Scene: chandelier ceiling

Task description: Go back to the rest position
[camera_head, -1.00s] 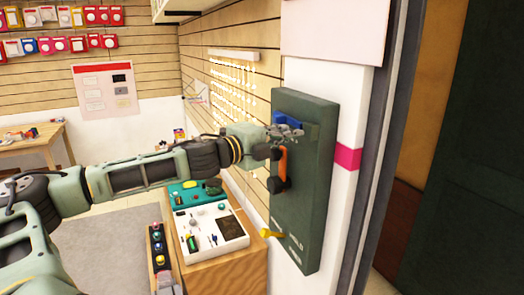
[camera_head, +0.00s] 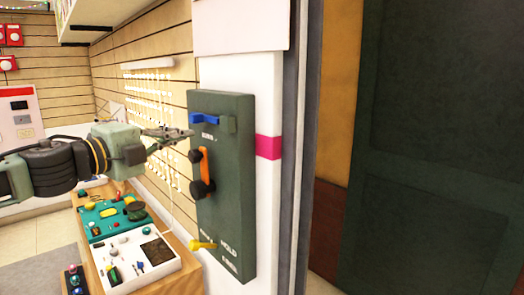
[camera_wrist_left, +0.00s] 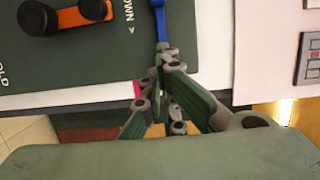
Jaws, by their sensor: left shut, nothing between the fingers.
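My left gripper (camera_head: 180,134) comes in from the left in the head view. Its fingers are shut and empty, pointing at the dark green wall panel (camera_head: 232,175), a little to the left of its blue lever (camera_head: 205,119). In the left wrist view the shut fingers (camera_wrist_left: 160,85) show below the end of the blue lever (camera_wrist_left: 162,22). The panel also carries an orange handle with black knobs (camera_head: 203,172) and a yellow lever (camera_head: 203,245) near its bottom. My right gripper is not in view.
A wooden table (camera_head: 190,262) with a white tray (camera_head: 152,265) and a teal tray (camera_head: 100,222) stands below the arm. A dark green door (camera_head: 440,130) stands at the right. Red-packaged items (camera_head: 12,36) hang on the back wall at the left.

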